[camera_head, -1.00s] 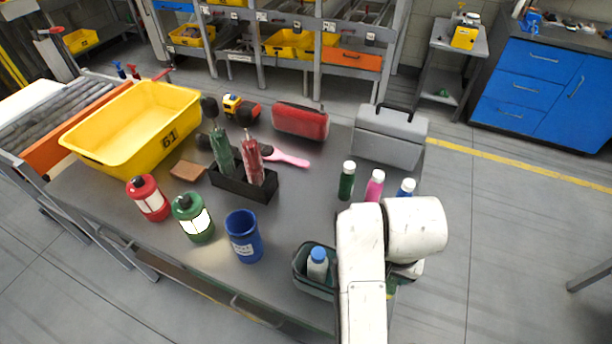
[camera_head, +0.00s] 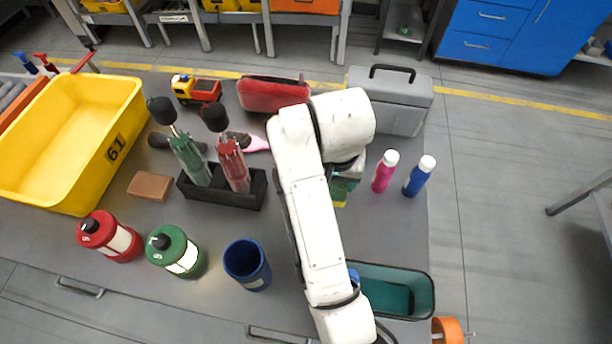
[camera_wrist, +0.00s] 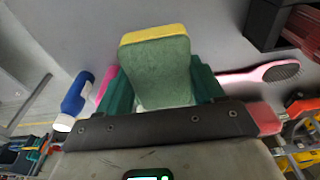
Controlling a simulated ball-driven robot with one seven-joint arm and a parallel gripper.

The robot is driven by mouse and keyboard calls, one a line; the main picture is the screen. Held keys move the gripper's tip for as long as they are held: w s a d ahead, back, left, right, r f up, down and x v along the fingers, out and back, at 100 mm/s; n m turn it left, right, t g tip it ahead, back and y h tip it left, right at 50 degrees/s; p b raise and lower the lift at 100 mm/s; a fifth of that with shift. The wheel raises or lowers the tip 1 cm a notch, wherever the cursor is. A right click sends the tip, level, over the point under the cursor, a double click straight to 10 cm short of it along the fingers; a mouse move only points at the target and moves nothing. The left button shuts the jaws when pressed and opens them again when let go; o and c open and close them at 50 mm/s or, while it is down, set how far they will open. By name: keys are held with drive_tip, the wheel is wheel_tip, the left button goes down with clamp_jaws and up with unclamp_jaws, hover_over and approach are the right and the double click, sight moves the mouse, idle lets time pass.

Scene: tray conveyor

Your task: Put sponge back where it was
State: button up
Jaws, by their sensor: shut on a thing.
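The sponge (camera_wrist: 158,70), with a green face and a yellow layer, is between the dark green fingers of my gripper (camera_wrist: 163,88) in the wrist view. My gripper is shut on it. In the head view a small yellow and green part of the sponge (camera_head: 340,192) shows below my gripper (camera_head: 345,181), right of the black umbrella holder. The arm hides much of that area. A teal bin (camera_head: 420,292) stands at the table's front right, partly behind my arm.
Pink (camera_head: 385,171) and blue (camera_head: 419,176) bottles stand right of my gripper, before a grey toolbox (camera_head: 400,100). The black holder (camera_head: 222,196) with umbrellas, a brown block (camera_head: 150,186), canisters, a blue cup (camera_head: 247,264) and a yellow crate (camera_head: 122,120) lie left.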

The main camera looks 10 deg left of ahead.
drive_tip(key=w, duration=0.1)
drive_tip(key=w+a+f, duration=0.1)
drive_tip(key=w+a, duration=0.1)
drive_tip(key=shift+w+a+f+b, duration=0.15)
drive_tip(key=shift+a+f+b, duration=0.1)
drive_tip(key=shift+b, duration=0.15)
drive_tip(key=w+a+f, duration=0.2)
drive_tip(key=f, duration=0.1)
drive_tip(key=w+f, duration=0.1)
drive_tip(key=f, duration=0.1)
drive_tip(key=shift+w+a+f, duration=0.15)
drive_tip(key=shift+w+a, duration=0.15)
drive_tip(key=shift+a, duration=0.1)
drive_tip(key=shift+w+a+f, duration=0.3)
drive_tip(key=shift+w+f, duration=0.1)
drive_tip(key=shift+f, duration=0.25)
drive_tip(key=shift+f+p, duration=0.6)
drive_tip(key=shift+f, duration=0.85)
drive_tip(key=shift+f, duration=0.15)
drive_tip(key=o, duration=1)
wheel_tip(320, 180, up, 12)
drive_tip(key=s, duration=0.2)
drive_tip(key=shift+b, duration=0.4)
